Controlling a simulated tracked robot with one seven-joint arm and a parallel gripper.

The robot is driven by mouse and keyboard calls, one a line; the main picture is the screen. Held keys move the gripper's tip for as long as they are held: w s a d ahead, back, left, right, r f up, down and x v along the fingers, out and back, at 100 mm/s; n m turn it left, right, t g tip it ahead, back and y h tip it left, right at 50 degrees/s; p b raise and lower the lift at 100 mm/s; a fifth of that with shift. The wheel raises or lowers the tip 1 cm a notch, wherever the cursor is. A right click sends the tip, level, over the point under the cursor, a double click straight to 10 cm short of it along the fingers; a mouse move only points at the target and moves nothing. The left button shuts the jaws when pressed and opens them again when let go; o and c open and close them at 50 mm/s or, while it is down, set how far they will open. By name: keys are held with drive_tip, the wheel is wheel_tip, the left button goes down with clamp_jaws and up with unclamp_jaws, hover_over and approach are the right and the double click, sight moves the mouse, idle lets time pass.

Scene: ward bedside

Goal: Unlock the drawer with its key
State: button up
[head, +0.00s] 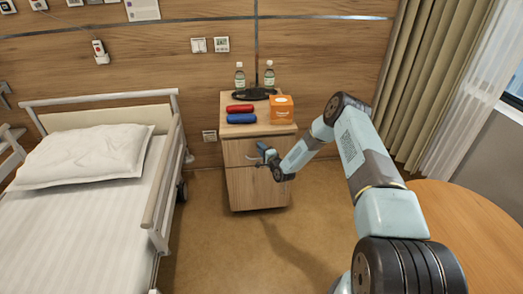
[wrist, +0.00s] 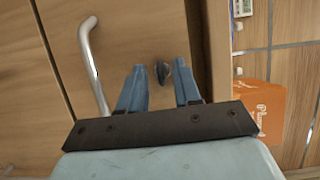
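The bedside cabinet (head: 257,190) has a wooden drawer front (wrist: 120,40) with a curved metal handle (wrist: 92,65). In the wrist view a small grey metal piece (wrist: 160,72) shows at the drawer front, between my fingers. A darker rounded grey piece (wrist: 181,74) sits beside it, partly hidden by the right finger. They look like the key and lock, but I cannot tell which is which or whether they touch. My gripper (wrist: 161,82) is in front of the drawer, its two blue fingers apart, with no clear contact on either piece. In the head view my gripper (head: 265,153) hides the lock area.
On the cabinet top stand an orange box (head: 282,109), two bottles (head: 240,76), a red case (head: 240,109) and a blue case (head: 241,119). A bed (head: 90,200) is at left, a round table (head: 470,225) at right. The floor between is clear.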

clamp_jaws()
idle(0.3)
drive_tip(key=shift+n, duration=0.3)
drive_tip(key=shift+s+a+r+n+g+h, duration=0.1)
drive_tip(key=shift+n+g+h, duration=0.35)
drive_tip(key=shift+n+h, duration=1.2)
drive_tip(key=shift+s+a+f+n+g+h, duration=0.1)
drive_tip(key=shift+n+g+h, duration=0.45)
drive_tip(key=shift+n, duration=2.05)
drive_tip(key=shift+a+r+n+g+h, duration=0.1)
drive_tip(key=shift+n+g+h, duration=0.3)
drive_tip(key=shift+n+h, duration=1.3)
drive_tip(key=shift+d+n+y, duration=0.1)
drive_tip(key=shift+n+y, duration=0.3)
drive_tip(key=shift+n, duration=0.25)
